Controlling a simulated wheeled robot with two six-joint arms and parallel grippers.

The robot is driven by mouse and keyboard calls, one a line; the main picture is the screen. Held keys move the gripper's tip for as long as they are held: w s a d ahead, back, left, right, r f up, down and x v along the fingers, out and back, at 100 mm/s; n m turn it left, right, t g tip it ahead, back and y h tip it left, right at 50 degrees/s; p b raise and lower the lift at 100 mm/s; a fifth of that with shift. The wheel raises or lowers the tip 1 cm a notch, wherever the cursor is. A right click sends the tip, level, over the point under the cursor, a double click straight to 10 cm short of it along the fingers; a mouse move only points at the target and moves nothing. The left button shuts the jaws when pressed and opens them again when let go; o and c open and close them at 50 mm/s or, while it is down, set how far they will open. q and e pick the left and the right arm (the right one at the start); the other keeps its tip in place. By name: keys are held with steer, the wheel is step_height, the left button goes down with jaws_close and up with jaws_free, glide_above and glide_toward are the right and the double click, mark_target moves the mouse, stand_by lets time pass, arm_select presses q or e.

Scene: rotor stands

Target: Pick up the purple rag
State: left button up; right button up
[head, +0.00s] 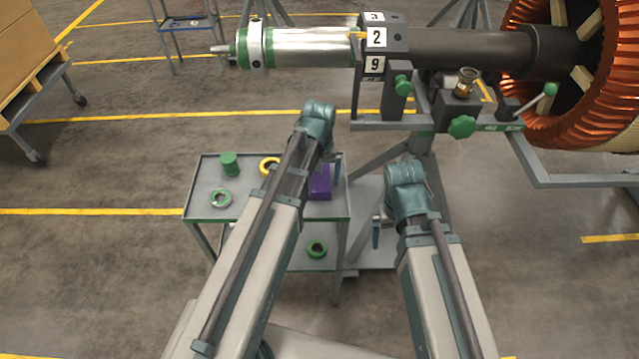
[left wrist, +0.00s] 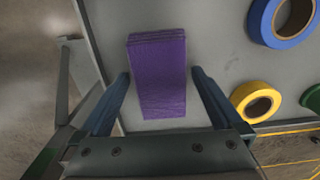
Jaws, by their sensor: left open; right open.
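The purple rag (head: 320,184), a folded block, lies on the top shelf of the grey cart (head: 203,183), near its right edge. My left arm hides part of it in the head view. In the left wrist view the rag (left wrist: 158,76) shows lengthwise between the two blue fingers of my left gripper (left wrist: 160,78). The fingers are open, with a gap on each side of the rag; their height above the shelf is hard to tell. My right gripper (head: 377,234) is open, mostly hidden behind its own wrist, right of the cart.
The rotor stand (head: 430,125) stands behind my arms.

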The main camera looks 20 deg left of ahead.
arm_select(q)
steer(key=c, duration=1.2)
steer(key=shift+r, duration=0.15)
arm_select(e)
steer(key=shift+r, duration=0.2)
